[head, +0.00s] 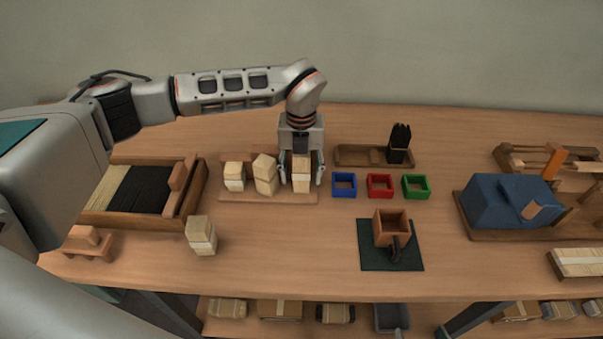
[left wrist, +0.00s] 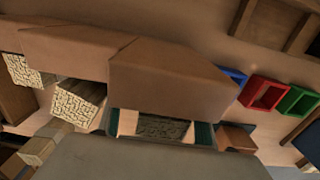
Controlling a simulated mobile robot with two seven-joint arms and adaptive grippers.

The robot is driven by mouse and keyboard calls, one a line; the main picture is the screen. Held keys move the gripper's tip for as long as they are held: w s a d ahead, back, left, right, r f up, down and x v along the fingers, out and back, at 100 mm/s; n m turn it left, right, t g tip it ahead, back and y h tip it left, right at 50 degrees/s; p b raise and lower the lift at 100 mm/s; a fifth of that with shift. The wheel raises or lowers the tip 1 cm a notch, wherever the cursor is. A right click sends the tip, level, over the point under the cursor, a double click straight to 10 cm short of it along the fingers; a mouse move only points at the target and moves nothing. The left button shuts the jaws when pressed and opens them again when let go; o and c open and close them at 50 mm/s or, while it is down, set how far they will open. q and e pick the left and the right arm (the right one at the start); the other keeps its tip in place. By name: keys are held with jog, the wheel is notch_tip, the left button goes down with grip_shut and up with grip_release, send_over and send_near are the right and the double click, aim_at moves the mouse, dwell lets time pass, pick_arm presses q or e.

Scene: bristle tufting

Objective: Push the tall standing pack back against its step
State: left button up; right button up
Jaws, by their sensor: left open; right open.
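A wooden stand (head: 240,198) with steps holds three pale packs upright in a row. The right pack (head: 301,178) stands between the fingers of my left gripper (head: 302,172), which is open and reaches down from above. In the left wrist view the pack's textured top (left wrist: 165,128) shows between the two fingers; contact with them cannot be told. The middle pack (head: 265,174) looks slightly turned, and the left pack (head: 234,177) is shorter. The steps (left wrist: 170,75) show large in the left wrist view. The gap between the right pack and its step is unclear. My right gripper is in neither view.
Another pack (head: 201,235) stands on the table at front left. A bristle tray (head: 195,190) lies left of the stand. Blue (head: 344,185), red (head: 380,186) and green (head: 416,187) frames sit close to its right. A brown box (head: 390,224) stands on a dark mat.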

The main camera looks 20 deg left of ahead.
pick_arm(q)
notch_tip(320, 180, up, 12)
jog(key=shift+r, duration=0.1)
dwell(0.5)
dwell(1.0)
